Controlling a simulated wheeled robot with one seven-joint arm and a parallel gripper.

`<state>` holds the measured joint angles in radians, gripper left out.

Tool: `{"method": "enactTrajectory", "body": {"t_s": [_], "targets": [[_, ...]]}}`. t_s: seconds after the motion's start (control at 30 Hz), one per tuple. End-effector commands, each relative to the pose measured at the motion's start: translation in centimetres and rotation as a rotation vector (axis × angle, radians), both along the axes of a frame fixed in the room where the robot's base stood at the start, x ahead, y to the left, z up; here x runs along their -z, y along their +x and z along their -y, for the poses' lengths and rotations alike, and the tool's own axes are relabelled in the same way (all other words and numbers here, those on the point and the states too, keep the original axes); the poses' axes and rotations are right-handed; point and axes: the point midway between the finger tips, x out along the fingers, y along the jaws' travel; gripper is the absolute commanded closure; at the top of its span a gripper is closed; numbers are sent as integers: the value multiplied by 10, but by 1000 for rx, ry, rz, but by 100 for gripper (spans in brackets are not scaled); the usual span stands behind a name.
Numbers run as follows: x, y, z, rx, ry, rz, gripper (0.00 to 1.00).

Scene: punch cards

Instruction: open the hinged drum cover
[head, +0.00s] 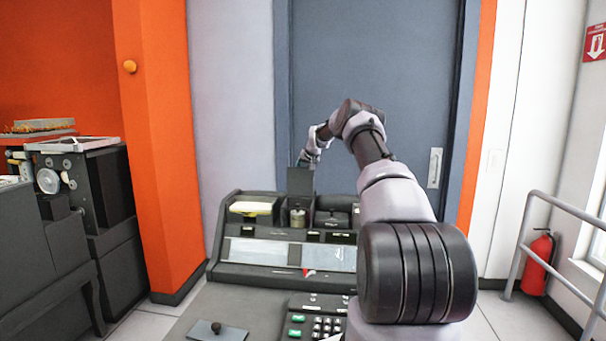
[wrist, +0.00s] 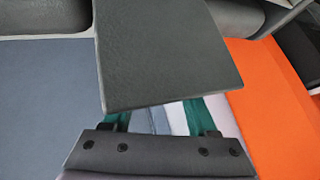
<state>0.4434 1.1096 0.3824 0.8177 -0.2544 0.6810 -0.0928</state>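The hinged drum cover (head: 301,181) is a dark grey panel standing upright above the middle of the console in the head view. The drum (head: 298,216) shows uncovered below it. My gripper (head: 308,159) is at the panel's top edge and behind it, small and partly hidden. In the wrist view, a dark grey panel, apparently the cover (wrist: 170,50), fills the upper middle. Below it a dark bolted bar with two brackets and green strips shows. The panel hides the upper ends of the strips. I cannot tell whether the fingers touch the cover.
The console (head: 230,275) has a keyboard (head: 318,322) in front and a card stack (head: 250,208) at its left. A grey door (head: 410,80) stands behind and an orange pillar (head: 158,130) at left. A railing (head: 560,235) and a fire extinguisher (head: 537,265) are at right.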

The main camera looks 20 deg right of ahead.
Motion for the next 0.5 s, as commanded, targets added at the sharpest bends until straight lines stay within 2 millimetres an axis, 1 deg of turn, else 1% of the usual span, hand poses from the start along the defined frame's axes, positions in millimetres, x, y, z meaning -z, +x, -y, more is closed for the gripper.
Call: {"method": "enactTrajectory", "body": {"t_s": [0.17, 0.27, 0.37, 0.5], "targets": [[-5, -2, 0, -1, 1, 3, 42], [-14, -8, 0, 0, 1, 4, 42], [-26, -19, 2, 0, -1, 4, 42], [-47, -38, 3, 1, -1, 3, 42]]}}
